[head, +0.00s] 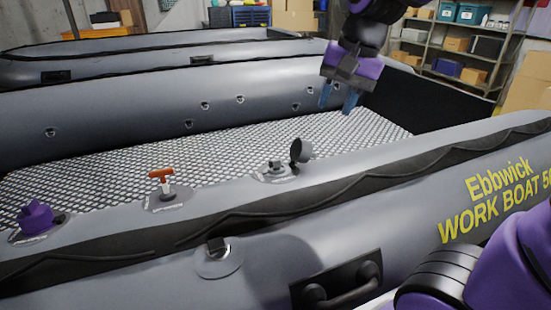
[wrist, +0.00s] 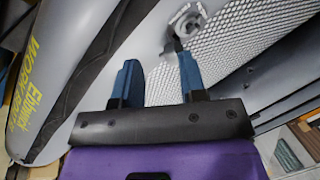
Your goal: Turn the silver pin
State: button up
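An open valve (head: 275,172) sits on the near grey tube of the boat, with its round dark cap (head: 302,150) swung up on the right side. A small grey part stands in the valve's middle; it may be the silver pin, but it is too small to tell. The valve (wrist: 187,20) also shows at the top of the wrist view, beyond the fingers, with the cap (wrist: 170,42) below it. My gripper (head: 338,98) is open and empty, its blue fingers above the boat's floor, up and right of the valve. The fingers (wrist: 158,62) are apart from the valve.
An orange T-handle (head: 161,175) stands on a fitting left of the valve, and a purple cap (head: 36,215) is further left. A black handle (head: 340,284) is on the near tube's outer side. Shelves with boxes (head: 455,44) stand behind.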

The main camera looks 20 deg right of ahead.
jog(key=w+a+f+m+g, duration=0.1)
jog(key=w+f+m, duration=0.2)
jog(key=w, duration=0.3)
jog(key=w+a+f+m+g, duration=0.1)
jog(key=w+f+m+g, duration=0.15)
jog(key=w, duration=0.25)
jog(key=m+h, duration=0.2)
jog(key=m, duration=0.4)
send_near(275, 160)
jog(key=shift+g, duration=0.25)
jog(key=f, duration=0.3)
jog(key=s+f, duration=0.1)
jog(key=f, duration=0.5)
jog(key=shift+s+a+f, duration=0.1)
jog(key=shift+s+f, duration=0.05)
grip_shut()
